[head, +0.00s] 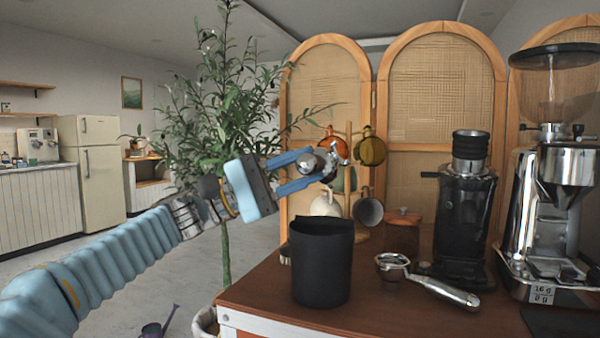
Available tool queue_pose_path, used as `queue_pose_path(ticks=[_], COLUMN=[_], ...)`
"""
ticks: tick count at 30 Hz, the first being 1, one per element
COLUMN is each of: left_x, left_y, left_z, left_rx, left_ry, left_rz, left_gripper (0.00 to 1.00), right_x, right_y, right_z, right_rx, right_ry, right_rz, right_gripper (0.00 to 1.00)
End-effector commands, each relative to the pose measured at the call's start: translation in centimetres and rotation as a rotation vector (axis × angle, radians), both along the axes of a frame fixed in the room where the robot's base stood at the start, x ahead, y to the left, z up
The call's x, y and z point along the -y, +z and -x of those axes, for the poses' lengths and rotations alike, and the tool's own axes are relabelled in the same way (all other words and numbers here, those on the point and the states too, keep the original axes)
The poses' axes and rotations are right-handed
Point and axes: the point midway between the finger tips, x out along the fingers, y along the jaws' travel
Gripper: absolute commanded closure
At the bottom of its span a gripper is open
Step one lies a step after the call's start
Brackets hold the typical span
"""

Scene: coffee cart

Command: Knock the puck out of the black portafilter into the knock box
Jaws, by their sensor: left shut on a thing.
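My left gripper (318,170) reaches in from the left, its blue fingers shut on a portafilter (309,164). Only a rounded silver and dark end and some metal beside the fingertips show; the rest of it is hidden or too small to make out. The gripper is in the air, and in the picture it shows above the rim of the knock box (320,270), a tall black bin standing on the cart near its left edge. Whether a puck is in the portafilter cannot be seen. The inside of the knock box is hidden. My right gripper is not in view.
Another portafilter (446,292) with a silver handle lies on the brown cart top (385,318), right of the bin. A mug tree with hanging mugs (368,210) and a copper-lidded canister (402,236) stand behind. A black grinder (465,215) and a chrome machine (560,190) stand right.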

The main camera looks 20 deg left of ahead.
Motion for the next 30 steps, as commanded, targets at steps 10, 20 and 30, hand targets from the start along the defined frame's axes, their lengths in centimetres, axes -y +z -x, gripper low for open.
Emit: queue_pose_path(ticks=[10,20,30], left_x=[0.0,0.0,0.0], left_y=[0.2,4.2,5.1], left_z=[0.1,0.1,0.1], left_rx=[0.004,0.007,0.003], left_ry=[0.0,0.001,-0.001], left_rz=[0.002,0.001,0.002], left_gripper=[1.0,1.0,1.0], right_x=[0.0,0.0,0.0], right_y=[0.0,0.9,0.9], right_z=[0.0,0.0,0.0], right_rx=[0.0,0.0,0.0], right_ry=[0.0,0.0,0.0], right_rz=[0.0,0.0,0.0], right_gripper=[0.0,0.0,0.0])
